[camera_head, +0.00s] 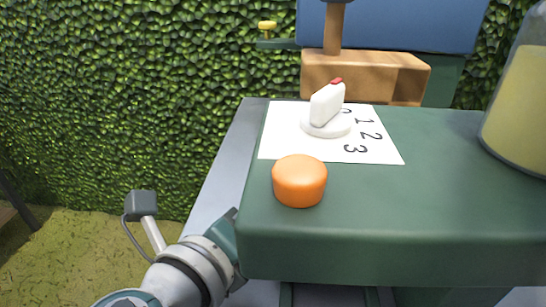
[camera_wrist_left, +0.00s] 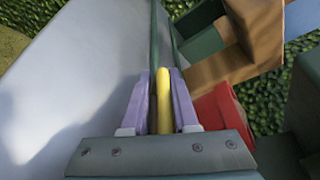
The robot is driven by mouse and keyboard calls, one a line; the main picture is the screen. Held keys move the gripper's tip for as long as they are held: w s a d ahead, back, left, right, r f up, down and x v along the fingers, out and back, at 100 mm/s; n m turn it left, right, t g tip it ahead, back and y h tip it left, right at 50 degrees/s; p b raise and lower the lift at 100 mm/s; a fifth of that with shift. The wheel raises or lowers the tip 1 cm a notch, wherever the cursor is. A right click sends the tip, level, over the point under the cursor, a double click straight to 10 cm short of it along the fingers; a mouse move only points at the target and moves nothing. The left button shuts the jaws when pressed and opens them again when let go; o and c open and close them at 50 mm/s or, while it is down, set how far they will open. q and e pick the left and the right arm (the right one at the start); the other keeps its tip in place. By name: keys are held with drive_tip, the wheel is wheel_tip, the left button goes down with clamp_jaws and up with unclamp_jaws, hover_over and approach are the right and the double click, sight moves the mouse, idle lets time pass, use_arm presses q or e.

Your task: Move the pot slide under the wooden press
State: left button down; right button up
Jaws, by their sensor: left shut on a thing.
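The wooden press (camera_head: 325,70), a brown block with an upright post, stands at the back of the green bench in the head view. Wood also shows at the upper right of the left wrist view (camera_wrist_left: 265,25). In that view my left gripper (camera_wrist_left: 163,75) has its two purple fingers shut on a narrow yellow piece (camera_wrist_left: 164,100), which looks like a handle. I cannot tell whether it belongs to the pot slide. In the head view my left arm runs behind the green bench's left edge, hiding the gripper. My right gripper is out of view.
The green bench top (camera_head: 430,190) carries an orange round button (camera_head: 299,181) and a white dial (camera_head: 327,108) on a numbered sheet (camera_head: 285,145). A yellow-filled jar (camera_head: 520,110) is at right. A yellow knob (camera_head: 267,26) sits left of the press. A hedge (camera_head: 130,90) stands behind.

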use_arm(q)
drive_tip(key=shift+w+d+r, duration=0.1)
drive_tip(key=shift+d+r, duration=0.2)
drive_tip(key=shift+r, duration=0.1)
drive_tip(key=c, duration=0.9)
unclamp_jaws()
drive_tip(key=shift+o, duration=0.3)
drive_tip(key=shift+f, duration=0.15)
drive_tip(key=shift+f, duration=0.1)
drive_tip(key=p+v, duration=0.1)
drive_tip(key=v, duration=0.9)
drive_tip(key=shift+a, duration=0.1)
drive_tip(key=shift+w, duration=0.1)
